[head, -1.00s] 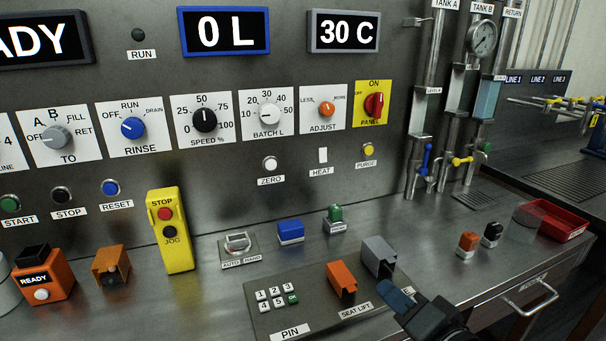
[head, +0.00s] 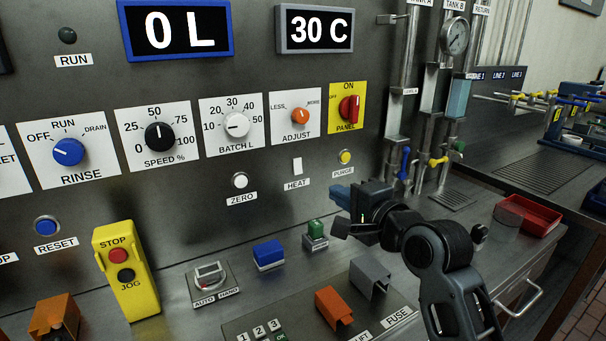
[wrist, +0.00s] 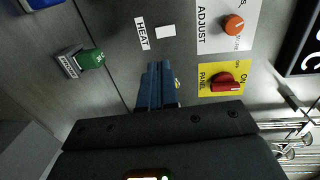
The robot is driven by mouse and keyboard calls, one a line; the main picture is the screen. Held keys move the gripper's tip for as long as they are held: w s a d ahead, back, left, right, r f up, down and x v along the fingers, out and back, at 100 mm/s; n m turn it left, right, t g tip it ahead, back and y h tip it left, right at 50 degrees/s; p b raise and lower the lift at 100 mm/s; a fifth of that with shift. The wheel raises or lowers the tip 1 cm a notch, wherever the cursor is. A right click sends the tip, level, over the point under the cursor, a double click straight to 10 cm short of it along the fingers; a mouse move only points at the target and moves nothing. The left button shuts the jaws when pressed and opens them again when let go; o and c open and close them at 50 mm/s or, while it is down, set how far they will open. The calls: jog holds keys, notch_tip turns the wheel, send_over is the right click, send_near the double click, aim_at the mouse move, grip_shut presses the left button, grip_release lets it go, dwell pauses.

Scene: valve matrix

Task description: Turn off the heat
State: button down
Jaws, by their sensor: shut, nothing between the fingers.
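The heat switch is a small white rectangular rocker (head: 297,166) on the grey panel, above a label reading HEAT (head: 297,184). It also shows in the wrist view as a white rectangle (wrist: 166,32) beside its label (wrist: 142,33). I cannot tell from its look whether it is on or off. My gripper (head: 338,194) is shut and empty, in front of the panel, below and to the right of the switch, apart from it. In the wrist view the shut blue fingers (wrist: 159,72) point toward the panel just below the switch and partly cover the yellow purge button (wrist: 177,83).
The orange ADJUST knob (head: 300,116) sits above the switch, and the red PANEL knob (head: 349,109) is up to the right. The white ZERO button (head: 239,181) is to the left. The display (head: 320,30) reads 30 C.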

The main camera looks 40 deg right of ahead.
aim_at(299, 172)
jog(key=p+x, duration=0.1)
jog(key=x, duration=1.3)
jog(key=shift+p, duration=0.4)
jog(key=shift+w+d+f, duration=0.1)
